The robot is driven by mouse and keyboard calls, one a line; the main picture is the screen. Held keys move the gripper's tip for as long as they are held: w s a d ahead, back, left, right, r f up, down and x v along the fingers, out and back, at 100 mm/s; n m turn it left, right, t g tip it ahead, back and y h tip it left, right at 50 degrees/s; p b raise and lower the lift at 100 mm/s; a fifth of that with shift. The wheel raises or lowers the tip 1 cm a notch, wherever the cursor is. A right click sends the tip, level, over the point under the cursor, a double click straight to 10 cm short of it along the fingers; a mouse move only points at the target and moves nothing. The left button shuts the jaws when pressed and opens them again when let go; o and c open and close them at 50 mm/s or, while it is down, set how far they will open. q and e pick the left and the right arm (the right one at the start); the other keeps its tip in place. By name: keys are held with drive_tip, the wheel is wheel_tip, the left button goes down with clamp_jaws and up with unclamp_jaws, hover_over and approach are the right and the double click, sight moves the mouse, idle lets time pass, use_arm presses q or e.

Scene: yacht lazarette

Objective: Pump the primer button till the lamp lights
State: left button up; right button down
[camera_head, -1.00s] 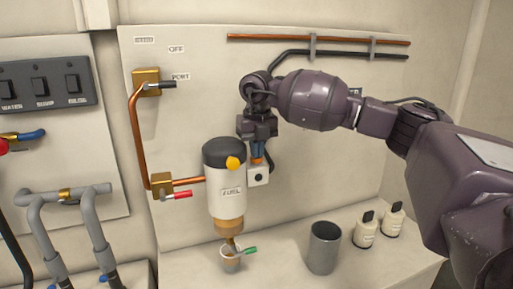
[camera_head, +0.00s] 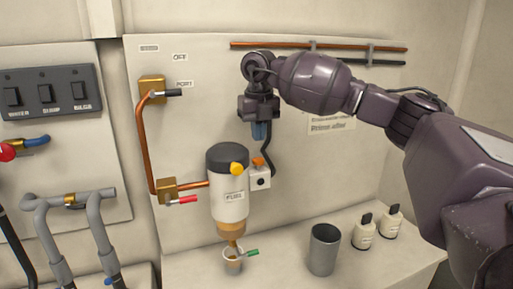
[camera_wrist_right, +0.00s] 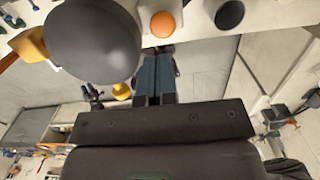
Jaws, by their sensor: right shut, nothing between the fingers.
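The fuel filter (camera_head: 229,204) is a white cylinder with a dark cap on the wall panel, with a yellow knob (camera_head: 237,169) on its head. Beside it is a small white box (camera_head: 260,180) with a dark round spot on its front and an orange button (camera_head: 258,161) on top. In the right wrist view the orange button (camera_wrist_right: 162,24) is a round disc just beyond the fingertips. My right gripper (camera_head: 259,138) is shut and empty, pointing down above the button, apart from it. I see no lit lamp. My left gripper is out of view.
A grey cup (camera_head: 324,250) and two small white bottles (camera_head: 364,232) stand on the ledge to the right. A small cup (camera_head: 232,262) sits under the filter. Copper pipe (camera_head: 144,140) with valves runs left of the filter. A black cable hangs behind the box.

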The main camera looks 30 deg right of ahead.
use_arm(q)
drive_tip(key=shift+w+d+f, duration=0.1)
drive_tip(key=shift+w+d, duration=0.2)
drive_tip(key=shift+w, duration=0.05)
use_arm(e)
wheel_tip(320, 180, up, 7)
drive_tip(key=shift+s+d+f, duration=0.15)
use_arm(q)
drive_tip(key=shift+b, duration=0.3)
idle(0.7)
